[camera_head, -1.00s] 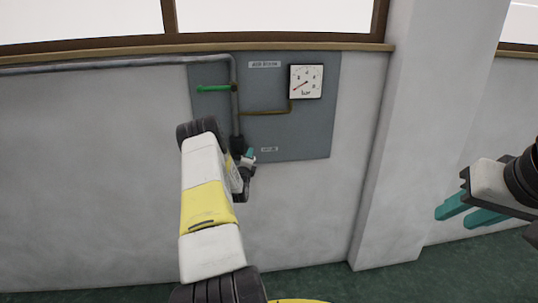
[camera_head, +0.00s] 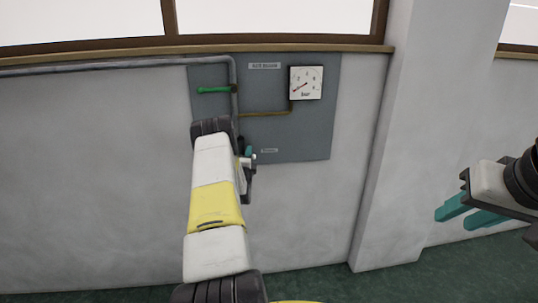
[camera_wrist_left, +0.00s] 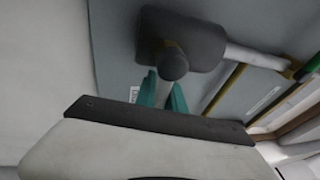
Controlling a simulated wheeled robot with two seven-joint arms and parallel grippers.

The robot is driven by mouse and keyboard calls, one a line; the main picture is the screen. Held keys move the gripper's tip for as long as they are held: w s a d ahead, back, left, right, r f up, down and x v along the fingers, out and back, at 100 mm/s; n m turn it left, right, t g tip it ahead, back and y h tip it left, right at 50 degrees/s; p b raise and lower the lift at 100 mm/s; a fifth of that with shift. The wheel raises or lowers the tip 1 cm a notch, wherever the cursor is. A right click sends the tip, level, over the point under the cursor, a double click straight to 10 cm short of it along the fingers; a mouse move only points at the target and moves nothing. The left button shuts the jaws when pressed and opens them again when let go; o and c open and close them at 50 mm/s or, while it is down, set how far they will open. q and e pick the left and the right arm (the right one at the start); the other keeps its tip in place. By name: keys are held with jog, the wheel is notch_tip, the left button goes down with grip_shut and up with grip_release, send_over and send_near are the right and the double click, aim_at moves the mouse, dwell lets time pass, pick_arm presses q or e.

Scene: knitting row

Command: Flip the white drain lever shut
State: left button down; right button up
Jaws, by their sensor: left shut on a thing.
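The dark drain fitting (camera_wrist_left: 195,45) hangs at the end of the grey pipe on the wall panel, with a round boss facing the left wrist camera. My left gripper (camera_wrist_left: 163,88) is just below that boss, its teal fingers shut on the white drain lever (camera_wrist_left: 163,94). Only a pale strip of the lever shows between the fingers. In the head view my left gripper (camera_head: 249,153) is at the panel's lower left, and my forearm hides most of the fitting. My right gripper (camera_head: 470,212) is open and empty at the right, away from the panel.
The grey panel (camera_head: 300,130) carries a green-handled valve (camera_head: 213,90), a white pressure gauge (camera_head: 306,83) and a thin brass pipe (camera_head: 265,113). A grey pipe (camera_head: 120,63) runs along the wall. A pillar (camera_head: 410,140) stands to the right of the panel.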

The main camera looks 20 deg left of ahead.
pick_arm(q)
jog(key=c, duration=1.4)
grip_release()
jog(key=shift+s, duration=0.1)
jog(key=v, duration=0.7)
jog(key=shift+s+d, duration=0.2)
jog(key=shift+s, duration=0.1)
jog(key=shift+f, duration=0.15)
